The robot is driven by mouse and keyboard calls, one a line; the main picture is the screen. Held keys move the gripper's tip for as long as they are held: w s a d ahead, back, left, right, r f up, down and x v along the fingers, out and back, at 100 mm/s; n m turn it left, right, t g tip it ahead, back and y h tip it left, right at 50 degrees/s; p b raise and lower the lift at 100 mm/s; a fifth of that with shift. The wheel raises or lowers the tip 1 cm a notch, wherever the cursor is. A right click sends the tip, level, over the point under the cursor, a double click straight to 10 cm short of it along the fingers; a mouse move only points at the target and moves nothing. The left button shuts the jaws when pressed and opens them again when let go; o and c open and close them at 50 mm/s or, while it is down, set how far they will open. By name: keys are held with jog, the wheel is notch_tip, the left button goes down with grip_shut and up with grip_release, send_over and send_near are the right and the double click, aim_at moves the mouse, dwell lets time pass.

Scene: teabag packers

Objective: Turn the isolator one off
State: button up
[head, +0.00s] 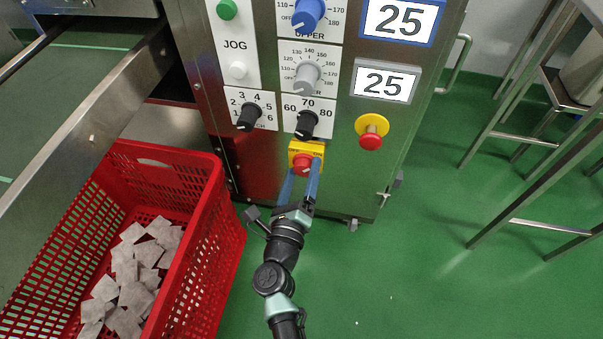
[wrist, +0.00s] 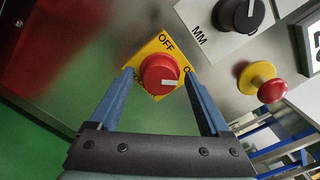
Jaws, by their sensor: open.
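The isolator is a red rotary knob (head: 302,164) on a yellow plate (head: 293,146), low on the front of the steel cabinet. In the wrist view the red knob (wrist: 158,70) has a white pointer mark toward its right side, toward a partly hidden label starting with O. The OFF label is at the top of the yellow plate (wrist: 165,45) there. My gripper (head: 302,177) is open in front of the isolator. Its blue fingers stand on either side of the knob in the wrist view (wrist: 158,76), with gaps visible; contact cannot be told.
Two black dials (head: 250,117) (head: 307,124) sit above the isolator. A red emergency button on a yellow base (head: 371,131) is to the right. A red crate (head: 215,220) with pale teabags stands at left. A steel frame (head: 505,130) is at right; green floor between is clear.

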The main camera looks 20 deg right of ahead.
grip_shut()
dwell(0.4)
jog(key=n+p, duration=0.3)
jog(key=n, duration=0.1)
jog(key=shift+r, duration=0.15)
jog(key=n+p, duration=0.3)
jog(key=n, duration=0.2)
jog(key=n+p, duration=0.1)
jog(key=n, duration=0.3)
jog(key=shift+n+p, duration=0.35)
jog(key=shift+n, duration=0.05)
jog(key=shift+n+p, duration=0.6)
jog(key=shift+n, duration=1.4)
jog(key=shift+f, duration=0.2)
